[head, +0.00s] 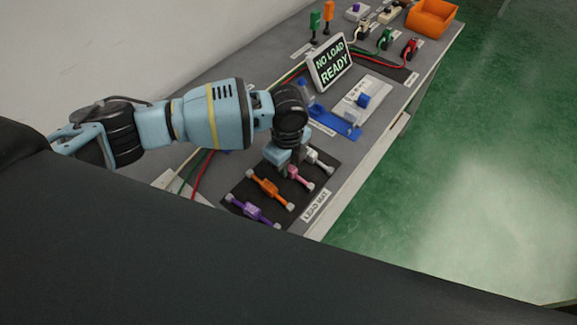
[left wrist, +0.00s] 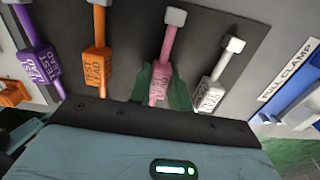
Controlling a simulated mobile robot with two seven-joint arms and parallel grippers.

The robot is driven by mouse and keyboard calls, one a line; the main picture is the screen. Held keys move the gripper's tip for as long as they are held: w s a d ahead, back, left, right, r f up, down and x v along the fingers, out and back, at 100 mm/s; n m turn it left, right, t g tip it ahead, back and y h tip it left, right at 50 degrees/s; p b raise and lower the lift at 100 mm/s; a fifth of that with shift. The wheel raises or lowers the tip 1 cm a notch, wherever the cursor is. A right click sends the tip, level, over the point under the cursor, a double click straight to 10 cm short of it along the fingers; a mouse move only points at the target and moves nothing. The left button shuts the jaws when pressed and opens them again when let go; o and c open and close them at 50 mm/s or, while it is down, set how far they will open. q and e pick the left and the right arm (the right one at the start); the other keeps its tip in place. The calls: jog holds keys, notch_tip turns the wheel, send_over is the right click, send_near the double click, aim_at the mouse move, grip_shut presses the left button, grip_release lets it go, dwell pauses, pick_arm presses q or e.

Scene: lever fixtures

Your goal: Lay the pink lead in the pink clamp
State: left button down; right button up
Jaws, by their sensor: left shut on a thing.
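The pink lead (head: 300,178) lies on the dark lead mat (head: 238,180), between an orange and a white lead. In the left wrist view the pink lead (left wrist: 161,82) runs up to a pale end block, its labelled body low between my fingers. My left gripper (head: 293,163) points down at the mat and is shut on the pink lead's body. The fingertips are partly hidden by the wrist in the head view. I cannot make out a pink clamp in either view. My right gripper is not in view.
The orange lead (head: 269,187) and white lead (head: 319,160) lie close on either side, with a purple lead (head: 252,208) nearer. A blue-based fixture (head: 338,126), a sign reading NO LOAD READY (head: 330,62) and an orange bin (head: 432,17) stand farther along the bench.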

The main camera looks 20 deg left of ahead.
pick_arm(q)
jog(key=shift+r, duration=0.1)
jog(key=shift+r, duration=0.6)
notch_tip(320, 180, up, 2)
jog(key=shift+w+r, duration=0.1)
jog(key=s+d, duration=0.2)
jog(key=s, duration=0.2)
jog(key=s+d+r, duration=0.1)
jog(key=s+d, duration=0.2)
jog(key=s, duration=0.2)
jog(key=s+d+p, duration=0.1)
jog(key=s+d, duration=0.2)
jog(key=s, duration=0.2)
jog(key=shift+r, duration=0.2)
